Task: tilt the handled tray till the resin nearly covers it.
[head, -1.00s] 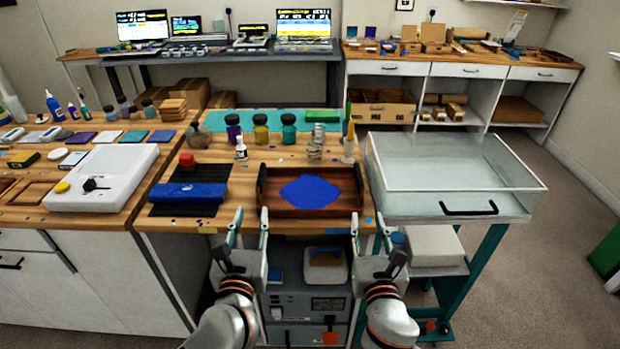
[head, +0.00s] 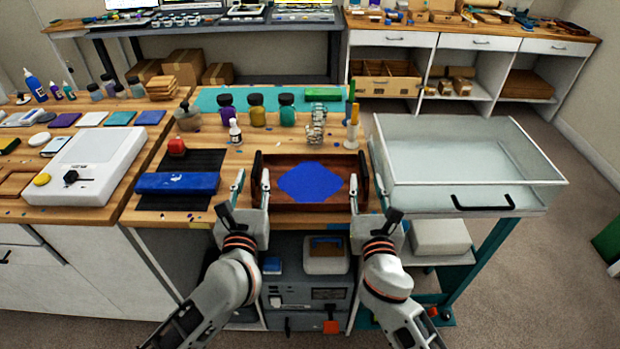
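The handled tray (head: 312,207) is a dark wooden tray with raised handle ends at left and right. It sits on the front of the wooden bench and looks level. A blue resin pool (head: 311,181) lies in its middle, with bare wood around it. My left gripper (head: 252,183) is open, with one finger on each side of the tray's left end as seen here. My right gripper (head: 367,187) is open around the right end in the same way. I cannot tell whether any finger touches the tray.
A blue roll (head: 178,184) on a black mat (head: 200,162) lies left of the tray. Resin jars (head: 257,112) and a white bottle (head: 235,133) stand behind it. A clear-walled box (head: 460,155) stands close on the right. A white device (head: 88,170) is further left.

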